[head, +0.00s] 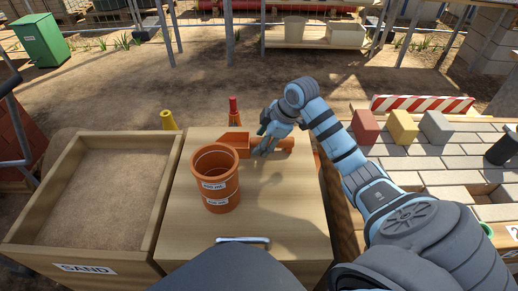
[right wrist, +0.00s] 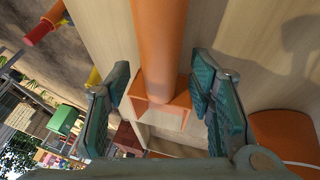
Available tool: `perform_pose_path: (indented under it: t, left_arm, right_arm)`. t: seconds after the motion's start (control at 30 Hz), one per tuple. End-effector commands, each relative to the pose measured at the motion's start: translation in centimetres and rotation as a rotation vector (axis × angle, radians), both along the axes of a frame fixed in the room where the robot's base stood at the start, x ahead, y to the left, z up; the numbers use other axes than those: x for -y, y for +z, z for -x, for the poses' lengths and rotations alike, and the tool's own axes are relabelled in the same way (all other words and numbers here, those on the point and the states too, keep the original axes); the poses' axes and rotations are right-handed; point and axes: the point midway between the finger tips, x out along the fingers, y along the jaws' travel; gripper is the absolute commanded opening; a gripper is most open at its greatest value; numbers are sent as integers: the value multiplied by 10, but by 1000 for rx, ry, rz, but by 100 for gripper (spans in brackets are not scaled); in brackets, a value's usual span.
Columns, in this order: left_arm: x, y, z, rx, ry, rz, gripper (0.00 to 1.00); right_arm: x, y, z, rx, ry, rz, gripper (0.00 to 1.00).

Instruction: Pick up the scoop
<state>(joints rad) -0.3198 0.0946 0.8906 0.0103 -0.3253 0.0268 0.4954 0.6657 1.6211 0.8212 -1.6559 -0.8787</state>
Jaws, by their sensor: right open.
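The orange scoop (head: 235,142) lies toward the far edge of the wooden table, with its handle (head: 286,143) reaching to the right. My right gripper (head: 262,150) is open over the scoop and hides part of it. In the right wrist view, the orange handle (right wrist: 159,45) runs between the open fingers of the gripper (right wrist: 162,74), with visible gaps on both sides. The scoop's box-shaped end (right wrist: 178,117) lies farther down that view. My left gripper is not in view.
Stacked orange pots (head: 220,192) with labels stand left of my right gripper on the table (head: 280,215). A sand box (head: 158,205) adjoins on the left. Red (head: 367,127), yellow (head: 403,127) and grey (head: 436,127) blocks stand on paving at right. The table's near right is clear.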

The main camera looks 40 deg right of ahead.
Motion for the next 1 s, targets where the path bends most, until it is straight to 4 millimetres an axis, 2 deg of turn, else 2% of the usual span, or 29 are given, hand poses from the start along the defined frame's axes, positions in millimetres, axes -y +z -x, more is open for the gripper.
perform_pose_path:
  t: [0.1,0.13,0.4,0.43,0.83,0.93,1.0]
  left_arm:
    - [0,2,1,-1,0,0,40]
    - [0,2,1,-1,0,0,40]
    - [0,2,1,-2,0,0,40]
    - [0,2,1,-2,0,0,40]
    - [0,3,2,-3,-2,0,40]
    - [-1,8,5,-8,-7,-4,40]
    - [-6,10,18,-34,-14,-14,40]
  right_arm:
    - [0,2,0,1,0,0,49]
    - [0,2,0,0,0,0,46]
    - [0,2,0,0,0,0,2]
    - [0,2,0,0,0,0,0]
    - [0,6,0,1,0,-1,0]
    - [0,17,0,1,0,0,0]
    - [0,32,0,3,1,0,0]
